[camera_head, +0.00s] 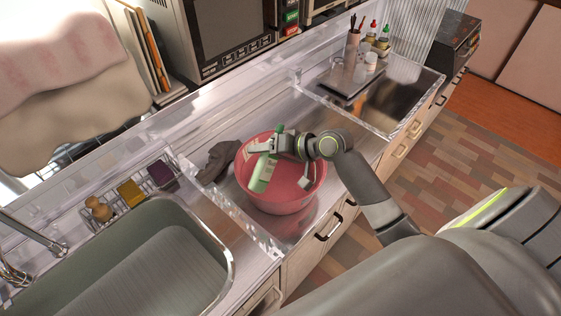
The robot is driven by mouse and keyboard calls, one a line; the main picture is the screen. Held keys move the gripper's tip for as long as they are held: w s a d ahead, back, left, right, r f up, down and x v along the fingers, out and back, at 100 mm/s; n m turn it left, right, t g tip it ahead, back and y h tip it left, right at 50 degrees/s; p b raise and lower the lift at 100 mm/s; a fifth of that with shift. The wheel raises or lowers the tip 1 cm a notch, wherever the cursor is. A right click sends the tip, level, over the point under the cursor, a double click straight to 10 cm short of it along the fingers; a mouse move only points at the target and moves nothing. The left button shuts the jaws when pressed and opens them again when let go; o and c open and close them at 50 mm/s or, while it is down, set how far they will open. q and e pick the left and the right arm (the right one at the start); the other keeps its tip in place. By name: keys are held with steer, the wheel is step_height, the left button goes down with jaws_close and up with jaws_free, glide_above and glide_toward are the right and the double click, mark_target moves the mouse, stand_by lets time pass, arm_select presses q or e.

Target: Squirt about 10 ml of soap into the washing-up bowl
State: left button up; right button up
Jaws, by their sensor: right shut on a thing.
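A red-pink washing-up bowl (282,203) stands on the metal counter to the right of the sink. My right gripper (268,152) is above the bowl and shut on a green soap bottle (261,174). The bottle is tilted over the bowl's inside, and its lower part overlaps the bowl in the picture. I cannot tell whether any soap is coming out or lies in the bowl. My left gripper is not in view.
A grey sink (150,262) is at the lower left, with a wire rack (128,196) of sponges behind it. A dark cloth (217,160) lies left of the bowl. A tray (352,84) with bottles and cups stands at the back right.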

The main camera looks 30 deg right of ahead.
mark_target(263, 167)
steer(key=shift+s+a+f+m+g+y+b, duration=0.2)
steer(key=shift+a+f+m+g+y+b, duration=0.15)
steer(key=shift+m, duration=0.25)
stand_by(2.4)
steer(key=shift+s+a+f+m+y+b, duration=0.15)
steer(key=shift+f+m+y+b, duration=0.45)
steer(key=shift+f+b, duration=0.4)
stand_by(1.5)
steer(key=shift+s+a+f+m+g+y+b, duration=0.15)
steer(key=shift+f+m+g+y+b, duration=0.1)
steer(key=shift+f, duration=0.15)
steer(key=shift+s+a+f+m+g+y+b, duration=0.1)
steer(key=shift+a+f+m+y+b, duration=0.1)
steer(key=shift+f, duration=0.2)
stand_by(1.7)
